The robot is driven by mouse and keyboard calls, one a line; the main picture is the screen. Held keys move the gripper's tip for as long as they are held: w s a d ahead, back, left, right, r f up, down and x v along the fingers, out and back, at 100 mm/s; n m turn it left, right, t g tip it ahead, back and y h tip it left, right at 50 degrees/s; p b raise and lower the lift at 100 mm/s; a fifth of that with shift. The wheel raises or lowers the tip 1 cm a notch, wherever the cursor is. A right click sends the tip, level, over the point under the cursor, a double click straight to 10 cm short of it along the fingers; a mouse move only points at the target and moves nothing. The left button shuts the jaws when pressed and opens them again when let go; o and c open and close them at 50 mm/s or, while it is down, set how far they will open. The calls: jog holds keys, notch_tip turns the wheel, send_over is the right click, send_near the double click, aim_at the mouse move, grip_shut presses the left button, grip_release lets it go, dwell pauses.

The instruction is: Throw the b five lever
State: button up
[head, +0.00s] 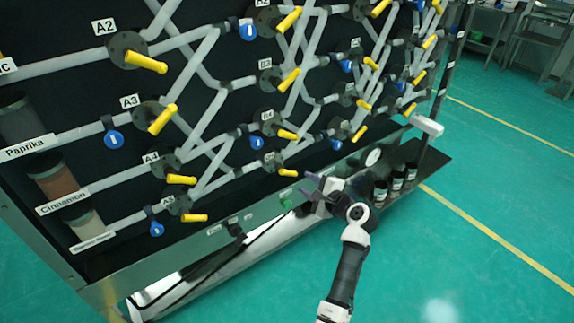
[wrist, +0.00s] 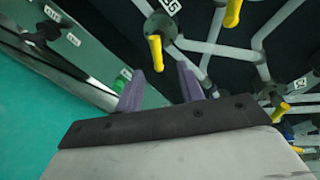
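The B5 lever (head: 287,172) is a short yellow handle on a dark round hub, low on the black panel in the head view. Its label is small and blurred, but it sits under B4 in the same column. My gripper (head: 308,185) is just right of this lever, apart from it in the picture. The two purple fingers are spread with nothing between them. In the wrist view my gripper (wrist: 160,85) points at the panel, and a yellow lever (wrist: 155,52) stands beyond the gap between the fingertips. Its label is rotated, partly cut off, and seems to end in 5.
Other yellow levers, such as the A5 lever (head: 194,218) and B4 lever (head: 287,135), sit close around on pale pipes (head: 210,110). A green button (head: 287,203) is on the metal ledge below. Dark jars (head: 396,180) stand right of my gripper. The green floor (head: 480,250) is clear.

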aim_at(290, 174)
jog(key=shift+m, duration=0.5)
jog(key=x, duration=0.4)
jog(key=f+p+x, duration=0.1)
jog(key=x, duration=0.3)
jog(key=p+x, duration=0.1)
jog(key=x, duration=0.3)
jog(key=shift+w+d+f, duration=0.25)
jog(key=shift+w, duration=0.15)
grip_shut()
